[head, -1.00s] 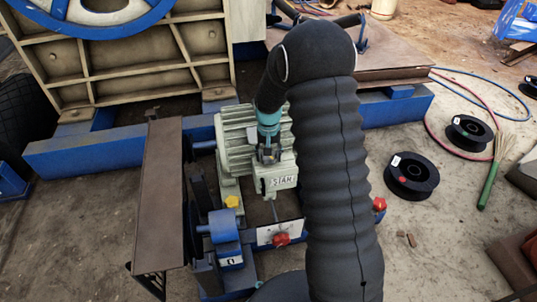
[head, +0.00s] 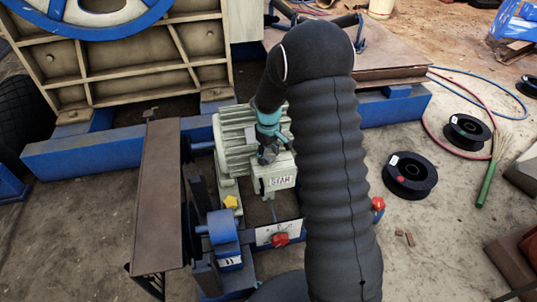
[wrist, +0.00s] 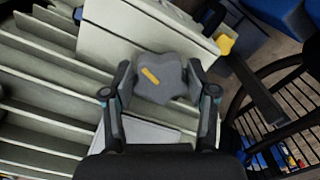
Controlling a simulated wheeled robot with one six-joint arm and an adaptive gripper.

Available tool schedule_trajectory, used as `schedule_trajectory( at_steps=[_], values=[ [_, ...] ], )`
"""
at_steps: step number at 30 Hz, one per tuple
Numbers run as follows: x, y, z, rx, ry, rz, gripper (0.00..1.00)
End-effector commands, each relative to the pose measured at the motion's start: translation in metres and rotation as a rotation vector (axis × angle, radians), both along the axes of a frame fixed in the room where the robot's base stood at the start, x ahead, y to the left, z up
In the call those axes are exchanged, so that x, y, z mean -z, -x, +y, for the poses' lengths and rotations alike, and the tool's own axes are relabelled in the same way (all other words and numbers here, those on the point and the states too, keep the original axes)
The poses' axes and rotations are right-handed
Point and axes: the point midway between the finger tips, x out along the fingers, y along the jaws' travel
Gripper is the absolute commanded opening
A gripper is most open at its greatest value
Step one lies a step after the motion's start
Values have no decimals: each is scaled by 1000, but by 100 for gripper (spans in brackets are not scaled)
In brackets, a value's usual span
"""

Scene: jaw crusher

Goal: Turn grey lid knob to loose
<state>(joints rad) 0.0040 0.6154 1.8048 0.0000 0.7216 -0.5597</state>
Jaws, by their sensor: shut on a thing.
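The grey lid knob (wrist: 172,84) is a lobed, star-shaped knob with a yellow mark on its top. In the wrist view it sits between the two fingers of my gripper (wrist: 159,76), which is shut on it from both sides. The yellow mark slants from upper left to lower right in that view. In the head view my gripper (head: 268,148) is over the pale green box marked STAR (head: 279,182) on the ribbed motor (head: 236,134). The knob is small and mostly hidden by the fingers there.
A yellow knob (head: 231,202) and a red knob (head: 280,239) are nearer on the blue machine frame. Another red knob (head: 378,204) is right of my arm. A brown plate (head: 158,195) stands left. Black spools (head: 410,176) lie on the floor at right.

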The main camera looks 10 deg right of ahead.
Motion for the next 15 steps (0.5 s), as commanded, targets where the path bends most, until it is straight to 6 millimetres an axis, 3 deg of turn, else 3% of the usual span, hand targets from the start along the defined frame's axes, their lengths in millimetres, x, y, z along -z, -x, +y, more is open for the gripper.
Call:
schedule_trajectory(
  at_steps=[15],
  values=[
    [0, -1, 0, -49, 0, -2, 22]
  ],
)
